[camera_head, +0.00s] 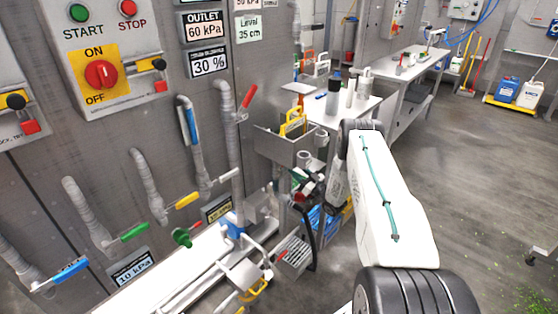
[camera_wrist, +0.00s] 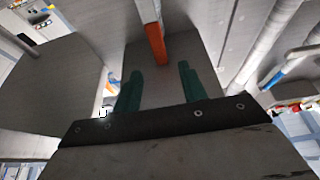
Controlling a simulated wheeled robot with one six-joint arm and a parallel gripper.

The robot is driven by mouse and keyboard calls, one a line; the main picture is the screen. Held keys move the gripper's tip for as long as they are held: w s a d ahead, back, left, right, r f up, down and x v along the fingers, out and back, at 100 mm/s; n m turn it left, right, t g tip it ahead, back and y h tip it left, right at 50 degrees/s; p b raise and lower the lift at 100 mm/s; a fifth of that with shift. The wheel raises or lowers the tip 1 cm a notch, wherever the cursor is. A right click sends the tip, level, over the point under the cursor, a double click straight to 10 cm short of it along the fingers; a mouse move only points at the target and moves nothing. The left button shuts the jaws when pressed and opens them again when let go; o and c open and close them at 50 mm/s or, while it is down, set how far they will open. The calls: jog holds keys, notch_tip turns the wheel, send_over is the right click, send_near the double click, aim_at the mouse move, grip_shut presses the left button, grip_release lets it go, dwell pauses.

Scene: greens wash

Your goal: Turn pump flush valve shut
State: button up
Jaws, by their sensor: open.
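My gripper (camera_wrist: 160,84) shows two green fingers in the wrist view, set apart with nothing between their tips. An orange-red lever handle (camera_wrist: 155,43) on a grey pipe (camera_wrist: 149,10) stands just beyond the fingers, roughly centred between them; I see no contact. In the head view my gripper is small and dark at the end of my white arm, among cluttered fittings. Several lever valves line the steel wall there: a red handle (camera_head: 248,96), a yellow handle (camera_head: 187,200), a green handle (camera_head: 133,232) and a blue handle (camera_head: 68,271). I cannot read which is the pump flush valve.
A control panel with a red ON/OFF knob (camera_head: 101,74) is at upper left. A steel shelf with a yellow item (camera_head: 293,122) stands near my wrist. White pipes and fittings (camera_head: 246,274) lie low in front. Open grey floor (camera_head: 480,170) is at right.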

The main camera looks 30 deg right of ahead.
jog(key=x, duration=0.7)
jog(key=shift+w+r, duration=0.25)
jog(key=shift+a, duration=0.1)
grip_shut()
